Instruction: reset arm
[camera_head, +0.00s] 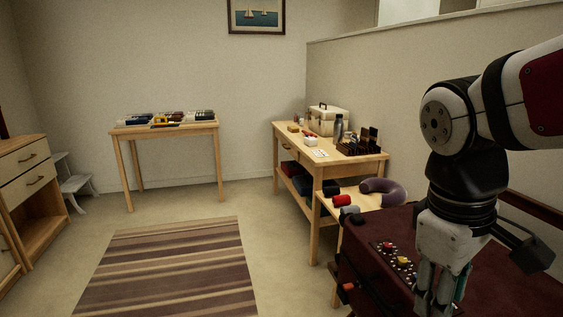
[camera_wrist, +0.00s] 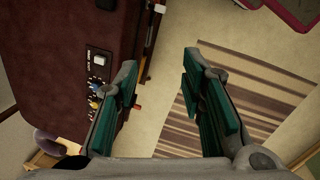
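My arm reaches in from the right in the head view, with my gripper (camera_head: 437,290) pointing down in front of the dark red surface. In the wrist view my gripper (camera_wrist: 165,110) shows two green-padded fingers set wide apart. Nothing is between them but the floor and the striped rug beyond. The gripper is open and empty. The dark red piece (camera_wrist: 45,55), perhaps the suitcase, fills the left of the wrist view and also shows in the head view (camera_head: 490,270). A patterned strip with small coloured items (camera_head: 395,256) lies on it.
A wooden table (camera_head: 345,160) holds a cream box (camera_head: 328,120), bottles and a dark organiser. A lower stand carries a purple neck pillow (camera_head: 384,191) and a red roll (camera_head: 341,200). A side table (camera_head: 165,129), drawers (camera_head: 25,175) and step stool (camera_head: 75,182) stand farther left. The striped rug (camera_head: 170,268) is clear.

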